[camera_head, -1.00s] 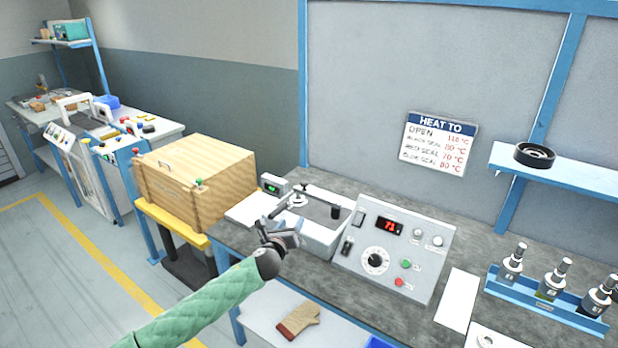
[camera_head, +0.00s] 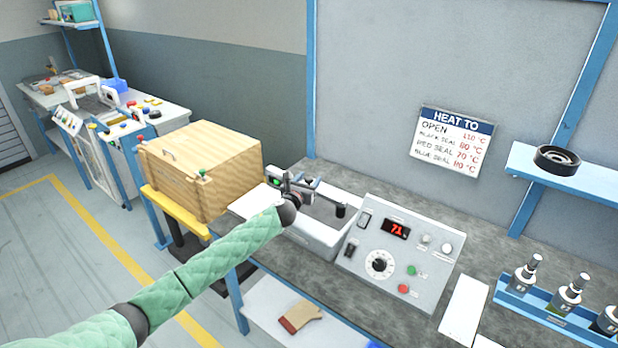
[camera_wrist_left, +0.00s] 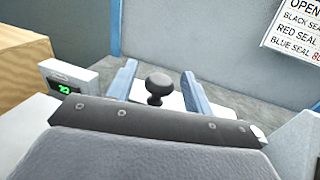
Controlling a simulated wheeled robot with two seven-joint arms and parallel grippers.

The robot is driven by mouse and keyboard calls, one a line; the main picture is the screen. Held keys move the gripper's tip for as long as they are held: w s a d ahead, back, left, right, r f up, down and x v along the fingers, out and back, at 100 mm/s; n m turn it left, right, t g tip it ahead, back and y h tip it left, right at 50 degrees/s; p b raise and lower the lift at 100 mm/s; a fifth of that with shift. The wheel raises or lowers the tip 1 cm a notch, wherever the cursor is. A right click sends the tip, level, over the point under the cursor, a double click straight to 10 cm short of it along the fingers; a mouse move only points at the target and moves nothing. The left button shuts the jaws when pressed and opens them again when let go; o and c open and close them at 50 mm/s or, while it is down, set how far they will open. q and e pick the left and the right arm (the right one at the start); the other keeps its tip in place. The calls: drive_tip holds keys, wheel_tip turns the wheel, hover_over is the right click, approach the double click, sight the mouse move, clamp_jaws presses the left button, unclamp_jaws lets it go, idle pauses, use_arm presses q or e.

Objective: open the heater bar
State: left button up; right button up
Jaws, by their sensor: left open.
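The heater is a light grey box (camera_head: 312,232) on the bench, joined by a control panel (camera_head: 385,262) showing a red "71". A dark bar (camera_head: 325,198) runs over its top to a black upright cylinder (camera_head: 341,210). My left gripper (camera_head: 290,180) is over the heater's far left end and covers part of it. In the left wrist view the gripper (camera_wrist_left: 160,82) is open, one finger on each side of a black round knob (camera_wrist_left: 157,87). There is a visible gap on both sides of the knob. My right gripper is not in view.
A small meter with a green display (camera_wrist_left: 65,85) stands close left of the gripper. A wooden crate (camera_head: 205,170) is further left. A "HEAT TO" sign (camera_head: 453,143) hangs on the wall. A blue rack (camera_head: 550,312) with several silver parts is at right.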

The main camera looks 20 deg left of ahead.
use_arm(q)
drive_tip(key=shift+w+r, duration=0.1)
drive_tip(key=shift+w, duration=0.2)
clamp_jaws()
